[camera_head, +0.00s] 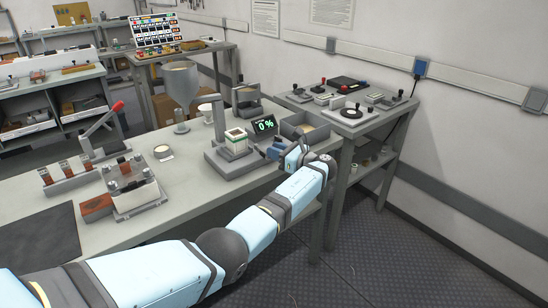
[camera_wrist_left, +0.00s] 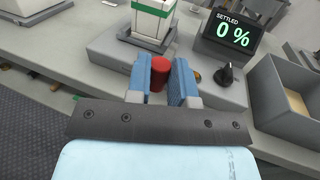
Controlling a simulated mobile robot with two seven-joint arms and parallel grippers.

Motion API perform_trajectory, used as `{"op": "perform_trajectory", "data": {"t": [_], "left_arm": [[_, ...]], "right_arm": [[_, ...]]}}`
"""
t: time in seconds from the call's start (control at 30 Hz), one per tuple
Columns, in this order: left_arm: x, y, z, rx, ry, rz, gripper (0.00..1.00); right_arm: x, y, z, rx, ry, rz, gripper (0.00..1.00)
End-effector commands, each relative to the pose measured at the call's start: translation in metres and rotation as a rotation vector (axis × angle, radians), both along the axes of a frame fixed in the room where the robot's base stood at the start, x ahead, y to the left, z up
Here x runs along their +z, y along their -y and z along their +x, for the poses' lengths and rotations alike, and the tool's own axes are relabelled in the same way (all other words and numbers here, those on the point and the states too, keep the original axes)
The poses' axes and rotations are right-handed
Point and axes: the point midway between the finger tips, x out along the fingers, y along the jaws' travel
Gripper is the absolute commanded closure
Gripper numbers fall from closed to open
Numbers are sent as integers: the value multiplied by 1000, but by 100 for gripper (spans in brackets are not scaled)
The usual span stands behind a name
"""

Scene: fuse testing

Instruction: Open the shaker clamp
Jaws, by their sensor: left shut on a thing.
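The shaker (camera_head: 216,160) stands near the front edge of the bench, a grey base carrying a white and green box (camera_head: 236,141). The box also shows in the left wrist view (camera_wrist_left: 153,22). A display (camera_wrist_left: 229,32) beside it reads "SETTLED 0 %". My left gripper (camera_head: 297,152) is at the bench's front edge, to the right of the shaker. In the left wrist view its blue fingers (camera_wrist_left: 161,80) are closed on a red knob (camera_wrist_left: 160,72) in front of the shaker base. The rest of the knob's part, and any clamp, is hidden. My right gripper is not in view.
A black knob (camera_wrist_left: 226,75) sits right of the fingers, near an open bin (camera_wrist_left: 295,100). A hopper (camera_head: 180,85) stands behind the shaker. A red-handled lever press (camera_head: 99,122) is at left. A side table (camera_head: 350,112) holds small parts at right.

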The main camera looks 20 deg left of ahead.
Motion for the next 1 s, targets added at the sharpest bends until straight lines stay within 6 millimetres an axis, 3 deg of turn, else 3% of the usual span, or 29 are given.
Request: {"op": "perform_trajectory", "data": {"t": [0.4, 0.43, 0.53, 0.83, 1.0], "left_arm": [[2, -1, 1, 7, 2, 1, 100], [2, -1, 1, 7, 2, 1, 74], [2, -1, 1, 6, 2, 1, 53], [1, 1, 1, 6, 1, 0, 53], [0, 19, -3, 3, 0, -1, 53]], "right_arm": [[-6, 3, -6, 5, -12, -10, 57], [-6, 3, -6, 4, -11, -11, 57], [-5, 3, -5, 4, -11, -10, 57], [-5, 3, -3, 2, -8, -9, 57], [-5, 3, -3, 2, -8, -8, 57]]}}
